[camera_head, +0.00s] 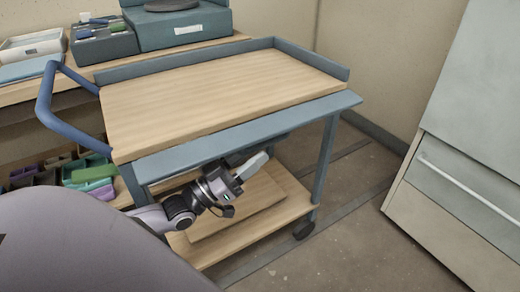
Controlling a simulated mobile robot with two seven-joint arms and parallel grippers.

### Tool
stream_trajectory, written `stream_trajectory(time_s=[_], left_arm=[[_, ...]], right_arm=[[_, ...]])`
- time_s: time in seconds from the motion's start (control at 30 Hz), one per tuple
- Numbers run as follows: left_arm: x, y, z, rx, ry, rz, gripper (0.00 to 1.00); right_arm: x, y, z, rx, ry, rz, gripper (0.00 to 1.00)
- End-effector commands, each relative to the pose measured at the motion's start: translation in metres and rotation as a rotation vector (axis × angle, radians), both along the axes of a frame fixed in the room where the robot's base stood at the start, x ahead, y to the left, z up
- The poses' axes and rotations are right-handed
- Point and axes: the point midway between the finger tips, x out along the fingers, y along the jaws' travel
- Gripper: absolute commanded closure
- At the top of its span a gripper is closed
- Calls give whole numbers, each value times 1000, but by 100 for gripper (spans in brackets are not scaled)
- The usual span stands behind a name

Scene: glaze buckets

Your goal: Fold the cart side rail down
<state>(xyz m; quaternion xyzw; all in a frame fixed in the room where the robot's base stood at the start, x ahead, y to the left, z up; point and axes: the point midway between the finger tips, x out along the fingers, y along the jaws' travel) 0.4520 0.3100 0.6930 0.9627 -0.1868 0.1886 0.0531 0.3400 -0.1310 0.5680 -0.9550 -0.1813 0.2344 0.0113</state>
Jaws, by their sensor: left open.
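The cart (215,92) has a bare wooden top in a blue-grey metal frame. Its near-side rail (240,135) is a long blue-grey strip along the front edge of the top. The rail leans outward, not upright, and looks roughly level; its exact angle is hard to tell. My left gripper (247,177) is open and empty, below the rail and in front of the cart's lower shelf. Part of the gripper sits close under the rail, and I cannot tell whether they touch. My right gripper is not in view.
The cart's blue push handle (47,95) sticks out at the left. A wooden lower shelf (285,187) lies beneath my gripper. A workbench with a teal box (180,25) stands behind. A grey cabinet (470,110) stands at the right, with clear floor (345,215) between.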

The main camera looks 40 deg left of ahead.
Motion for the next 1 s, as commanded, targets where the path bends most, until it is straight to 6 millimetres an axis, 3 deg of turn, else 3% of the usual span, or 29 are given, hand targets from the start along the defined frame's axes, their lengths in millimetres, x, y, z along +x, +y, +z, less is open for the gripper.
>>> stream_trajectory(time_s=[0.23,0.63,0.77,1.0], left_arm=[[20,-8,9,-1,-1,-1,58],[25,-10,11,0,1,0,58],[24,-10,11,0,1,0,100],[24,-11,14,-18,9,-1,100]], right_arm=[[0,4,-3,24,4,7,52],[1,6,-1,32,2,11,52],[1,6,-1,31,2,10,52],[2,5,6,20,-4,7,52]])
